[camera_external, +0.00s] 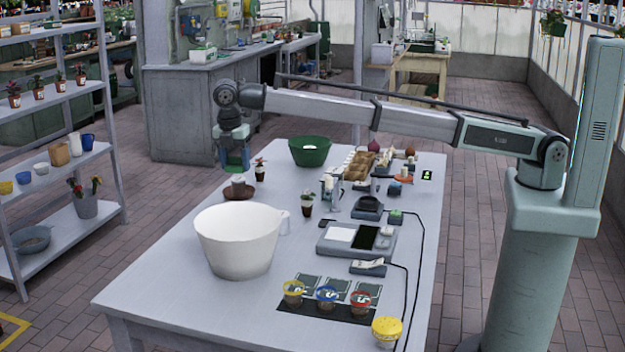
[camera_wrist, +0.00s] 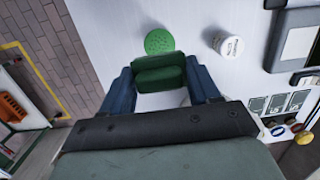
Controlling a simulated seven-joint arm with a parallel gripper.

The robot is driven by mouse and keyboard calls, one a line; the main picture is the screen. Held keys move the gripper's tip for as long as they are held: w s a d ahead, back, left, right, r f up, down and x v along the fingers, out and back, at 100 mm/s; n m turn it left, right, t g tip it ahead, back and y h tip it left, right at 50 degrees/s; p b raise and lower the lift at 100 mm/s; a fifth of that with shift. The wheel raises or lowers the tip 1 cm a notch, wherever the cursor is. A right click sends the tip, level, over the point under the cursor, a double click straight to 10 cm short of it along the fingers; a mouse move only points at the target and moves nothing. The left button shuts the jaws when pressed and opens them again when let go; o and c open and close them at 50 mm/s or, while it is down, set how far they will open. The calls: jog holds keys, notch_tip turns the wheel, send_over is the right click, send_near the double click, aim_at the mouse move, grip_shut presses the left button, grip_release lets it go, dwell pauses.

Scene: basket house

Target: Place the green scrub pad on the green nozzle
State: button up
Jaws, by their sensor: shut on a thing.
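My gripper (camera_external: 236,166) hangs above the far left part of the table in the external view. In the wrist view its blue fingers (camera_wrist: 165,82) are shut on a green block-like piece, which I take for the green scrub pad (camera_wrist: 160,73). Just beyond the pad in the wrist view is a round, dotted light green disc, probably the green nozzle (camera_wrist: 159,41). The pad's upper edge overlaps the disc's lower edge in the picture; I cannot tell whether they touch. In the external view I cannot make out the nozzle.
A large white bucket (camera_external: 238,243) stands at the table's left side. A brown saucer (camera_external: 238,193) lies below my gripper. The table's front left (camera_external: 150,290) is clear.

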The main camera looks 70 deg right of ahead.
aim_at(231, 157)
jog(key=shift+s+a+h, duration=0.15)
jog(key=shift+a+h, duration=0.1)
jog(key=shift+h, duration=0.15)
jog(key=shift+f, duration=4.85)
jog(key=shift+f, duration=0.15)
jog(key=o, duration=1.1)
jog(key=r, duration=0.4)
jog(key=a+r, duration=0.1)
jog(key=r, duration=0.3)
jog(key=a+r, duration=0.1)
jog(key=r, duration=0.3)
jog(key=shift+a, duration=0.25)
